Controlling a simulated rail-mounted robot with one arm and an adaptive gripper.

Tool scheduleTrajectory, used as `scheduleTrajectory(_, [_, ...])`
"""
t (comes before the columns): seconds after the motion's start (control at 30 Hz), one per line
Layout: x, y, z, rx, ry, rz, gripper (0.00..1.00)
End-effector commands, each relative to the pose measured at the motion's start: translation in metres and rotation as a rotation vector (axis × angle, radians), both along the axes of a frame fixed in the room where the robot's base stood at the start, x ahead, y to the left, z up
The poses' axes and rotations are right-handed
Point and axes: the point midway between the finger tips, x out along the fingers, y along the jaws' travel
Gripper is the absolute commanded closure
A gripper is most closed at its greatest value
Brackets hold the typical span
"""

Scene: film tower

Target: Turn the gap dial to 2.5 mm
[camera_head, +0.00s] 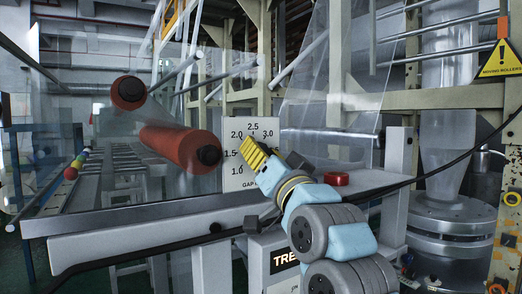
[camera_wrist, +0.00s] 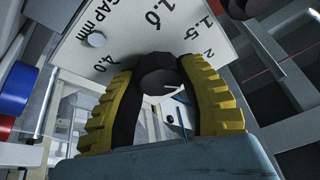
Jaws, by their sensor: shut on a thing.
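The gap dial's white scale plate (camera_head: 236,176) faces me in the head view, with 1.0, 1.5, 2.0, 2.5 and 3.0 readable; my gripper (camera_head: 254,153) covers its middle and the dial knob. In the wrist view the plate (camera_wrist: 125,45) is turned, showing 4.0, GAP mm, 1.0, 1.5 and a cut-off 2. The dark dial knob (camera_wrist: 156,74) sits between the yellow ribbed fingers of my gripper (camera_wrist: 160,88), which is shut on it. A thin white mark on the knob points right toward the right finger; the number it meets is hidden.
A red button (camera_head: 336,179) stands on the machine's beam right of the plate. Red-orange rollers (camera_head: 178,146) lie to the left. A yellow moving-rollers warning sign (camera_head: 501,60) hangs at the upper right. A dark cable (camera_head: 420,178) crosses near my arm.

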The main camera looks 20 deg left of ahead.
Motion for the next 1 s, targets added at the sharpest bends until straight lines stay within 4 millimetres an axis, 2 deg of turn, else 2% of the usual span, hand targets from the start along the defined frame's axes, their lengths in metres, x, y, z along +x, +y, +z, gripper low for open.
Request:
scheduleTrajectory(0.5, [-0.0004,0.0019,0.0017,0.228,0.306,0.006,0.95])
scheduleTrajectory(1.0, [0.0004,0.0013,-0.0009,0.289,0.388,0.003,0.94])
